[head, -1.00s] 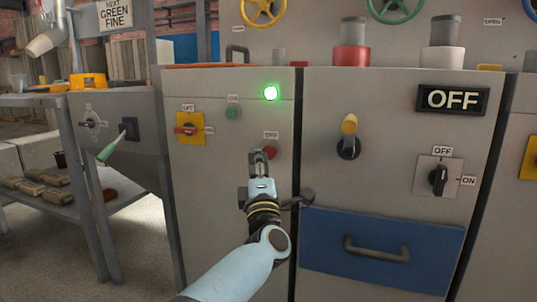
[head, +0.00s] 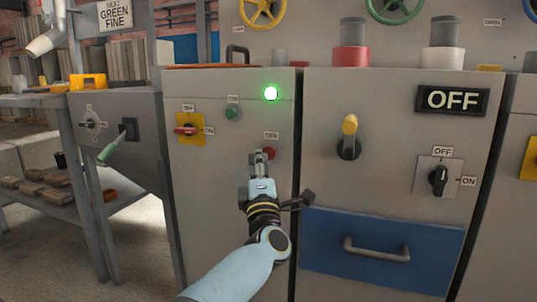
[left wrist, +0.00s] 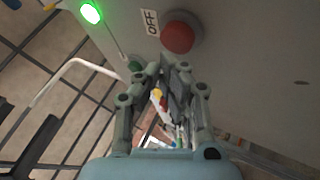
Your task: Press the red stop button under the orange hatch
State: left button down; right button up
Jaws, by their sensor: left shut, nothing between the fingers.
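The red stop button (head: 272,153) is on the front of the left grey cabinet, below a small OFF label, with nothing covering it. It also shows in the left wrist view (left wrist: 178,38), round and domed on a grey collar. My left gripper (head: 261,155) is shut and empty, its fingertips just left of the button in the head view. In the left wrist view the fingers (left wrist: 165,75) sit below the button in the picture, apart from it. An orange strip (head: 210,66), perhaps the hatch, lies along the cabinet's top edge. My right gripper is not in view.
A lit green lamp (head: 271,93) and a green button (head: 233,113) are above the red button. A yellow switch plate (head: 191,129) is to the left. A blue drawer (head: 375,275) is at the lower right. A workbench (head: 95,105) stands at far left.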

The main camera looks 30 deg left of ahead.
pick_arm(q)
jog(key=shift+w, duration=0.15)
jog(key=shift+w+a, duration=0.1)
jog(key=shift+w, duration=0.2)
jog(key=shift+w+a+b, duration=0.1)
jog(key=shift+w+b, duration=0.2)
jog(key=shift+w, duration=0.15)
dwell(0.7)
jog(key=shift+s+r, duration=0.1)
jog(key=shift+s+d+p, duration=0.25)
jog(key=shift+s+p, duration=0.2)
jog(key=shift+s, duration=0.35)
